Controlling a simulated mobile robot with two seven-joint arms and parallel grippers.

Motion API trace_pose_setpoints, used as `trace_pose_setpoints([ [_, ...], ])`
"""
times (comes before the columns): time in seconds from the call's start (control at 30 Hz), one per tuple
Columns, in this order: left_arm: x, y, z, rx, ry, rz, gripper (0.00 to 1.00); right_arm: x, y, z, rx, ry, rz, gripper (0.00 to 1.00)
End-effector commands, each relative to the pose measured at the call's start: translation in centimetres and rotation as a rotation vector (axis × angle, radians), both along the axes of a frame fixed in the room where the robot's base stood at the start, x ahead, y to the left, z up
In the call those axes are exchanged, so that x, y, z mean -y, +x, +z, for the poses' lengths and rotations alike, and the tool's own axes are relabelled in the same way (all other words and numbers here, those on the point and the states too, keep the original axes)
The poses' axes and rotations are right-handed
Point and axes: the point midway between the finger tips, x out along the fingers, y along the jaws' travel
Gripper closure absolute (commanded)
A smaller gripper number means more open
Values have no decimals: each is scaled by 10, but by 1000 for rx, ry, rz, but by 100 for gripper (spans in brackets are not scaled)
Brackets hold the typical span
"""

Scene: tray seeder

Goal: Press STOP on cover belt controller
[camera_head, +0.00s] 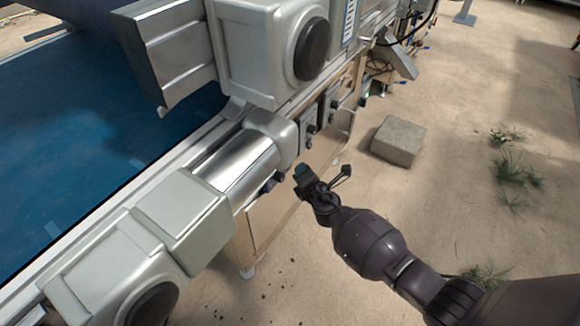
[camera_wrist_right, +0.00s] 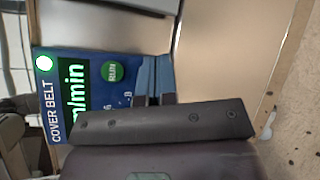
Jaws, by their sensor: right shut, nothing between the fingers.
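The cover belt controller (camera_wrist_right: 62,98) shows in the right wrist view as a blue panel turned on its side, with "COVER BELT" lettering and a lit green "m/min" display. A round green RUN button (camera_wrist_right: 113,72) and a bright green light (camera_wrist_right: 44,62) are on it. No STOP button is visible; the fingers hide part of the panel. My right gripper (camera_wrist_right: 153,78) is shut and empty, in front of the panel's right part; contact cannot be told. In the head view my right gripper (camera_head: 306,178) is beside the machine's side. My left gripper is not in view.
The conveyor machine with a blue belt (camera_head: 75,130) and grey motor housings (camera_head: 265,50) fills the left. Small boxes with dark knobs (camera_head: 308,130) line its side. A concrete block (camera_head: 398,140) sits on the sandy floor, which is mostly free at right.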

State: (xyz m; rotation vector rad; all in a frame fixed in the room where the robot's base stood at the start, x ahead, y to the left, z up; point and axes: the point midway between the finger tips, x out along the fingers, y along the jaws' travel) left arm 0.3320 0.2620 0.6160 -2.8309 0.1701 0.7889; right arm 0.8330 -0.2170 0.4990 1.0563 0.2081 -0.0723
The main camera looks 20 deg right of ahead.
Motion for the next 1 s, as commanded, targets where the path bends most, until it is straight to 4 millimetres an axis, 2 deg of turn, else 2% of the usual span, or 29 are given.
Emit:
trace_pose_setpoints([
  [1.0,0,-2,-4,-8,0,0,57,-7,8,-1,-1,1,0,100],
])
